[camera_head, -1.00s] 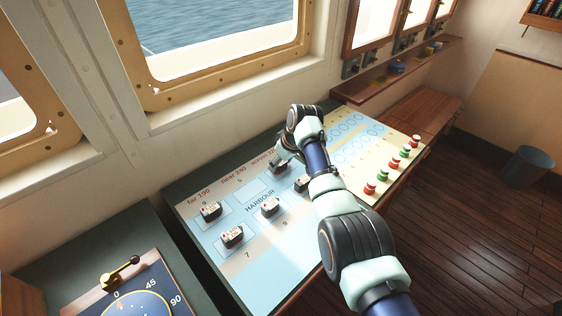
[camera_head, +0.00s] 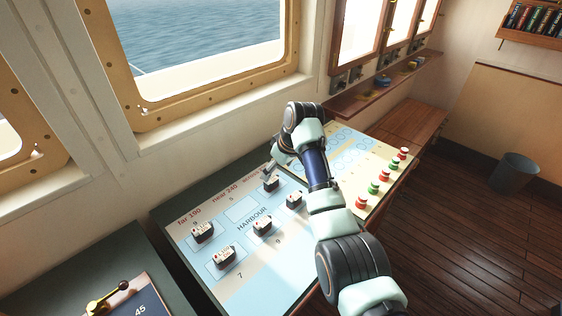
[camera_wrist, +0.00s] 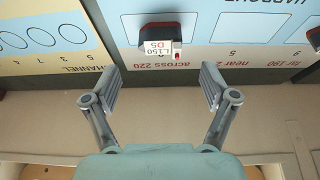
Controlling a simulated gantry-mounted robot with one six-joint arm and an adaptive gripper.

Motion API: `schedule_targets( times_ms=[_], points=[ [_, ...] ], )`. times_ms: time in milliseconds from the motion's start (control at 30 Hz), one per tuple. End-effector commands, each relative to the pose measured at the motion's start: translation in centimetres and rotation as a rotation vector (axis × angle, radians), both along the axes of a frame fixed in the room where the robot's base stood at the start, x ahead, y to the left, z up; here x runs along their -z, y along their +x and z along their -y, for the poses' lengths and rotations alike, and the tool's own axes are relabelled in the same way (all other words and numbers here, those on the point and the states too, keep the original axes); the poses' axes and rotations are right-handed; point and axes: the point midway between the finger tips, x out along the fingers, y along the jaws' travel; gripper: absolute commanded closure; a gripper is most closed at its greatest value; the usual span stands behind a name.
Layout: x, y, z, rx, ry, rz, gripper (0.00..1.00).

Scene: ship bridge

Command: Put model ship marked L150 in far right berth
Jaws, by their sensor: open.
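In the head view my gripper is small and partly hidden by my arm, just behind the ship.
Other model ships stand on the chart: back left (camera_head: 202,232), front left (camera_head: 223,257), front middle (camera_head: 262,226) and front right (camera_head: 294,200). The outlined middle back berth (camera_head: 240,209) is empty.

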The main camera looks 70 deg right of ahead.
Motion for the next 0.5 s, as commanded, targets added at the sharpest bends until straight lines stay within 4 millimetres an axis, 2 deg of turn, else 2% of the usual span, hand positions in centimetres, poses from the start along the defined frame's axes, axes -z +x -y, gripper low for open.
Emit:
schedule_targets(
  times_ms=[100, 200, 333, 500],
  points=[
    [-2.4, -1.0, -0.3, 0.001, -0.002, 0.001, 0.15],
    [-3.9, -1.6, -0.5, 0.001, -0.001, 0.001, 0.15],
    [-4.8, -1.9, -0.7, 0.001, 0.001, -0.001, 0.15],
    [-4.9, -2.0, -0.7, 0.001, 0.002, -0.001, 0.15]
  ],
)
